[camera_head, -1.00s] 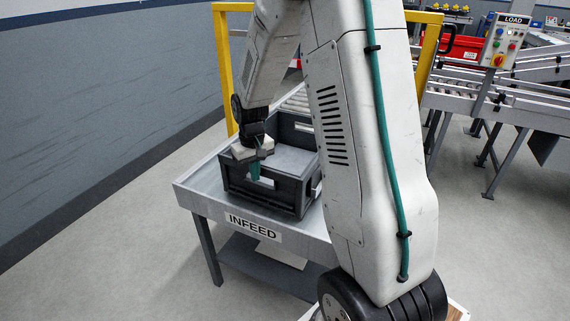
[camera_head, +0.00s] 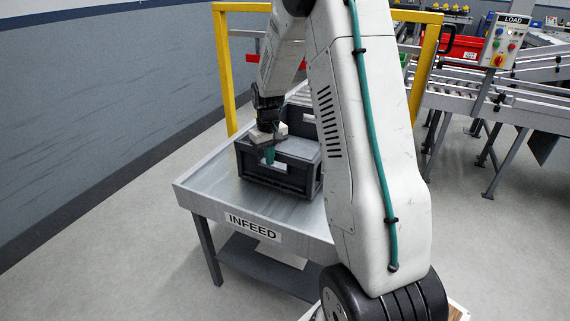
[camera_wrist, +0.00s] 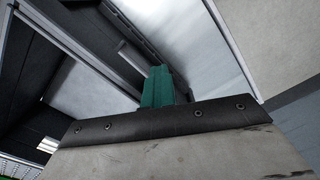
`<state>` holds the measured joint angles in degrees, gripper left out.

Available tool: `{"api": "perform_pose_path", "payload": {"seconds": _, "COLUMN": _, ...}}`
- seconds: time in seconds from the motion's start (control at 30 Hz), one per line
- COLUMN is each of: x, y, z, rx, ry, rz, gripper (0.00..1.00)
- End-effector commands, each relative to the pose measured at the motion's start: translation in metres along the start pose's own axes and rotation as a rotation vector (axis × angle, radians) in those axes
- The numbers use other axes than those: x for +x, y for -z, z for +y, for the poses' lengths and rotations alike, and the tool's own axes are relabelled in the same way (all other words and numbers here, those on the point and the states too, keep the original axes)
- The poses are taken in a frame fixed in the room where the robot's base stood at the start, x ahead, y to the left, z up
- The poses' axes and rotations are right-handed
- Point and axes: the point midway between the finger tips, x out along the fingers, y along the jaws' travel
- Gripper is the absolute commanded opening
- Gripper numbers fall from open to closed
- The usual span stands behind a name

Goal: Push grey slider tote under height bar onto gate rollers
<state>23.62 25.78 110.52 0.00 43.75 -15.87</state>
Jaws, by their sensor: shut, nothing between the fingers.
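In the wrist view the teal fingertips (camera_wrist: 157,88) show against the tote's dark wall (camera_wrist: 125,60). The yellow frame (camera_head: 226,75) stands behind the tote; its top bar is partly hidden by my arm.
The blue-grey wall (camera_head: 100,90) runs along the left. A conveyor (camera_head: 520,98) with a LOAD control panel (camera_head: 506,40) and a red bin (camera_head: 459,49) stand at the right. The near part of the infeed table is clear.

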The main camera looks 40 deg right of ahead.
Motion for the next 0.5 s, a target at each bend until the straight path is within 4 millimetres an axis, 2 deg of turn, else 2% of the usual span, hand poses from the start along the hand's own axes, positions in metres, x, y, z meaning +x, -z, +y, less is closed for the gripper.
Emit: {"api": "perform_pose_path", "payload": {"seconds": 0.5, "x": 0.0, "y": 0.024, "z": 0.041, "rx": 0.001, "ry": -0.001, "rz": 0.002, "gripper": 0.0}}
